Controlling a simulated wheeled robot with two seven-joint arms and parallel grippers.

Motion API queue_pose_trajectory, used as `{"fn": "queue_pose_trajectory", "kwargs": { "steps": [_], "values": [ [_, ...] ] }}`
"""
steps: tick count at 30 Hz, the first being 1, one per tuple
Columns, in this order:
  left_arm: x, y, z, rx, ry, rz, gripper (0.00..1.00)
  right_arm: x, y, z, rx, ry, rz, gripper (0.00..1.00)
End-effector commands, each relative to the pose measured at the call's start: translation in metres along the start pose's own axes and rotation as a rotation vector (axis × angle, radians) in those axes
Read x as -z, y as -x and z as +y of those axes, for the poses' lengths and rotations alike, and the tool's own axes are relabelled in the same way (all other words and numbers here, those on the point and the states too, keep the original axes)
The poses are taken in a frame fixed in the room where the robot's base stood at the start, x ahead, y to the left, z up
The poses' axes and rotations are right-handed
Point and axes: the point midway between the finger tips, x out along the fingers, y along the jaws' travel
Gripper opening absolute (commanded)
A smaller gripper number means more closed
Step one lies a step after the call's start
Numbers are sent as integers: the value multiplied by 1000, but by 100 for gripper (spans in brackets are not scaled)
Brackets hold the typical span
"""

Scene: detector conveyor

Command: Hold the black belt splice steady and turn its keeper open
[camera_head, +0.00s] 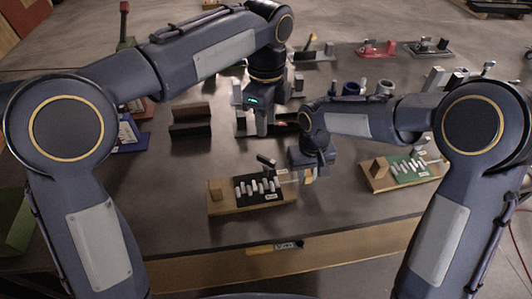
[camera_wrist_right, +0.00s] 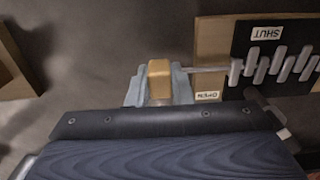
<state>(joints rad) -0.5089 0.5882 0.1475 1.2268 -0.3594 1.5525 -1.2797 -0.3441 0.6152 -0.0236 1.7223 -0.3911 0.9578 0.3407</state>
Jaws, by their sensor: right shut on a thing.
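The black belt splice (camera_head: 243,187) lies on a wooden base (camera_head: 228,208) near the table's front edge, and its grey lacing teeth show in the right wrist view (camera_wrist_right: 257,66). A dark bar with a pale tip (camera_head: 266,160) stands at its far side, probably the keeper. SHUT (camera_wrist_right: 266,33) and OPEN (camera_wrist_right: 208,96) labels sit beside the teeth. My right gripper (camera_head: 309,178) is shut on a tan grip (camera_wrist_right: 159,70) at the end of a thin rod from the splice (camera_wrist_right: 207,69). My left gripper (camera_head: 262,132) hangs behind the splice, apart from it; its finger gap is unclear.
A green splice (camera_head: 407,167) on a wooden base lies to the right. A dark block (camera_head: 190,124) stands back left. Red (camera_head: 375,48) and black (camera_head: 430,47) fixtures stand at the back.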

Motion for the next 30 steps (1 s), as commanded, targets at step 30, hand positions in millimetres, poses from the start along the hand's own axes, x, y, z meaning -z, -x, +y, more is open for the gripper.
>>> {"fn": "queue_pose_trajectory", "kwargs": {
  "steps": [30],
  "values": [
    [0,-119,0,0,-154,0,32,0,0,0,0,0,1,0]
  ]
}}
